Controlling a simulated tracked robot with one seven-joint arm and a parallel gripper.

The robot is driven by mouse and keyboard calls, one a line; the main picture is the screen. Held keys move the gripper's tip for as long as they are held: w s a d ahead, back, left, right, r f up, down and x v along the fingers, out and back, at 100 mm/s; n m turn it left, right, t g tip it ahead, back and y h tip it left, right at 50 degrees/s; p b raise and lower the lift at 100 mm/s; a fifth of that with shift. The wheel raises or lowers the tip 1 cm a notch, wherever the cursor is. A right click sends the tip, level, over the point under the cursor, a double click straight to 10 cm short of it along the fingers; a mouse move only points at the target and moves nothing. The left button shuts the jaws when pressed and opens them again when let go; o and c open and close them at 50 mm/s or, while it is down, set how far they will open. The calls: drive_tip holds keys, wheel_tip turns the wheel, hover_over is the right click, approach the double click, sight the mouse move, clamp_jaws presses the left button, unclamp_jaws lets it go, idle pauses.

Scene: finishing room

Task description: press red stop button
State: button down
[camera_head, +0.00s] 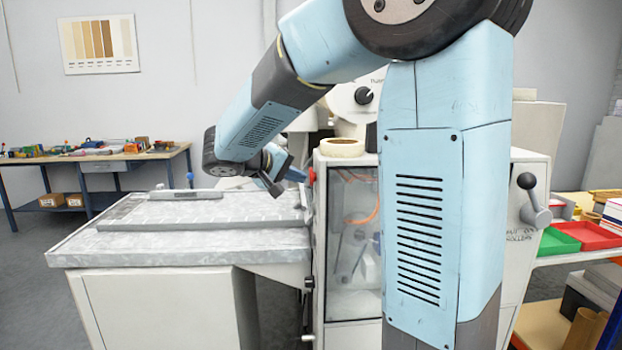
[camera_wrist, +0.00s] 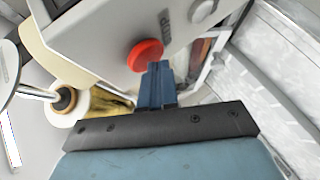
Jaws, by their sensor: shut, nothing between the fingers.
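The red stop button (camera_wrist: 145,54) is a round red cap on a pale machine panel, in the upper middle of the wrist view. Dark lettering, partly readable, stands beside it. In the head view the button (camera_head: 312,176) is a small red spot on the left side of the machine. My gripper (camera_wrist: 157,66) is shut and empty, its blue fingertips overlapping the lower right edge of the button in the wrist view. In the head view my gripper (camera_head: 298,175) points right, its tips close to the button. I cannot tell whether they touch it.
The white machine (camera_head: 340,325) has a clear front window and a tape roll (camera_head: 342,147) on top. A grey flat table (camera_head: 180,240) extends left, below my gripper. A grey round knob (camera_wrist: 203,10) sits near the button. A workbench (camera_head: 95,158) stands far left.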

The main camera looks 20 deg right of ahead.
drive_tip(key=shift+d, duration=0.15)
idle(0.6)
drive_tip(key=shift+w+a, duration=0.2)
drive_tip(key=shift+a, duration=0.6)
drive_tip(key=a, duration=0.1)
drive_tip(key=w+a, duration=0.1)
drive_tip(key=a, duration=0.2)
drive_tip(key=shift+w+a, duration=0.3)
drive_tip(key=shift+a, duration=0.05)
drive_tip(key=shift+s, duration=0.1)
idle(0.6)
